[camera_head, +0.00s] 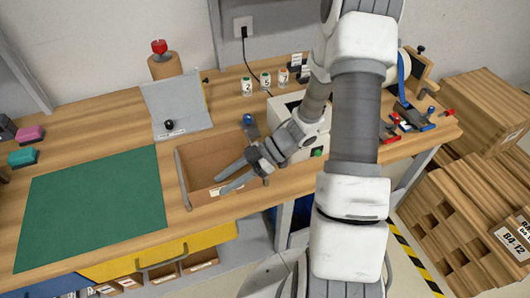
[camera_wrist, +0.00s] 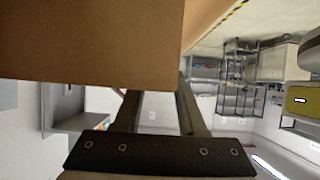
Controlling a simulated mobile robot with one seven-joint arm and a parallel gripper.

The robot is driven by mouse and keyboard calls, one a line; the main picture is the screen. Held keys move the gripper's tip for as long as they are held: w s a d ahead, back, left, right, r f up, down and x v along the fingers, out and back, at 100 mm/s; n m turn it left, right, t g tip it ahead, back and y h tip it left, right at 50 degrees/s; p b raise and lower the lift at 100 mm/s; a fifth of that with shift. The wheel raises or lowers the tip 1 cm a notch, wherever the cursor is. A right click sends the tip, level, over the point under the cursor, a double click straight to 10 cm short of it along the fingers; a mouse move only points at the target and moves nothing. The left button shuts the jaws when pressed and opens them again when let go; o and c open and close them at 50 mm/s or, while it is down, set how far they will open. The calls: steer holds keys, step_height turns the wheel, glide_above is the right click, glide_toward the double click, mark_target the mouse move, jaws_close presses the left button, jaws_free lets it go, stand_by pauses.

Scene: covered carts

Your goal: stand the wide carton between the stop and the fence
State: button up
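A brown cardboard, box-like thing (camera_head: 205,150), which I take for the wide carton or its bay, is on the bench right of the green mat. A thin grey strip (camera_head: 182,180) runs along its left side. I cannot tell surely which part is the stop and which the fence. My gripper (camera_head: 220,184) reaches in from the right over its front part, fingers spread, tips apart. In the wrist view a large brown carton face (camera_wrist: 90,40) fills the upper left and hides the left fingertip. The right finger passes by its right edge. I see nothing clamped between the fingers.
A green mat (camera_head: 95,208) covers the left of the bench. A grey sheet-like stand (camera_head: 177,105) stands behind the box. Small white labelled containers (camera_head: 265,80) stand at the back. Red and blue tools (camera_head: 405,122) lie right. Stacked cardboard (camera_head: 485,110) stands on the floor at right.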

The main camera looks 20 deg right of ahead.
steer(key=v, duration=1.3)
steer(key=shift+d+r+p, duration=0.15)
steer(key=shift+d+p, duration=0.15)
